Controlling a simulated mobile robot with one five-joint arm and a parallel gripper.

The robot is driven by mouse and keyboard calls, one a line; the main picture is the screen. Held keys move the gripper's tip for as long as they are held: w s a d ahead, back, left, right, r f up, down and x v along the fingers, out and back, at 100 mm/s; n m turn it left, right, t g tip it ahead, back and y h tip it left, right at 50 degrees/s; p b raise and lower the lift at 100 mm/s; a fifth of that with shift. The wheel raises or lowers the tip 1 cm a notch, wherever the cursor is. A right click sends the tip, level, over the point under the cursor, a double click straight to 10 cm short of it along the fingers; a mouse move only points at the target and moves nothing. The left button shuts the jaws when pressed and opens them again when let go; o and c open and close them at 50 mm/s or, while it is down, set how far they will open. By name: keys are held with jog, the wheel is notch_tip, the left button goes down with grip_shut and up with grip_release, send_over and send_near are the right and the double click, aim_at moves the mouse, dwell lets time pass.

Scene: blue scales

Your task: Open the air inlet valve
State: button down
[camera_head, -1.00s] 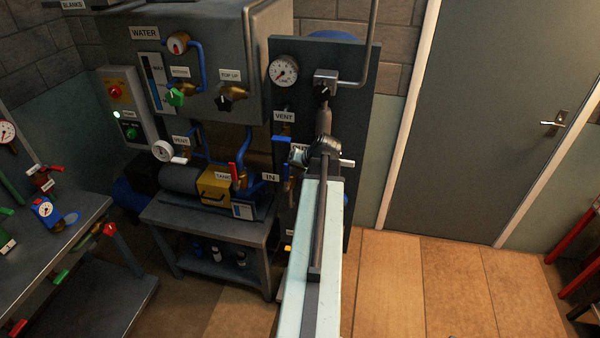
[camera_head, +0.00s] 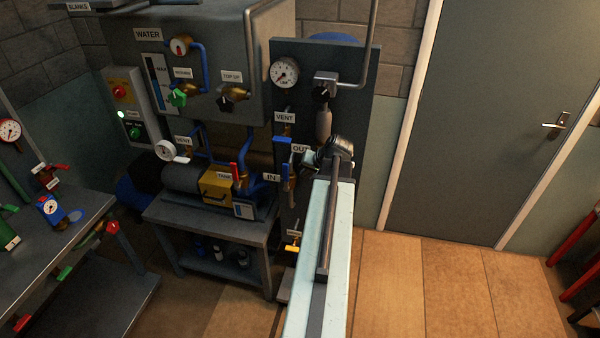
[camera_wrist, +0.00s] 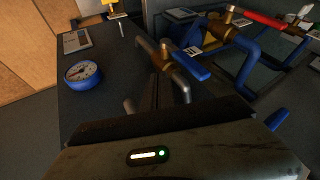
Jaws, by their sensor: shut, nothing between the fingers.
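The air inlet valve, beside the IN label (camera_head: 271,178) on the dark panel, has a blue lever (camera_head: 285,171) that looks roughly upright in the head view. In the wrist view a brass valve with a blue lever (camera_wrist: 190,64) sits close beyond the fingers, by a small white label (camera_wrist: 193,50); it appears to be the same valve. My gripper (camera_wrist: 156,88) is shut and empty near that lever; I cannot tell whether it touches. In the head view the gripper (camera_head: 318,158) is partly hidden by my arm, right of the OUT label (camera_head: 300,148).
Another blue lever (camera_head: 282,140) is under the VENT label. A red-handled valve (camera_head: 235,174) stands to the left, and a yellow-handled valve (camera_head: 292,248) lower down. A gauge (camera_wrist: 83,75) is left in the wrist view. The floor right of my arm is clear.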

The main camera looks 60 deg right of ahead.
jog(key=p+v, duration=0.6)
jog(key=v, duration=0.3)
jog(key=shift+w+r, duration=0.25)
jog(key=shift+r, duration=0.1)
jog(key=shift+a, duration=0.1)
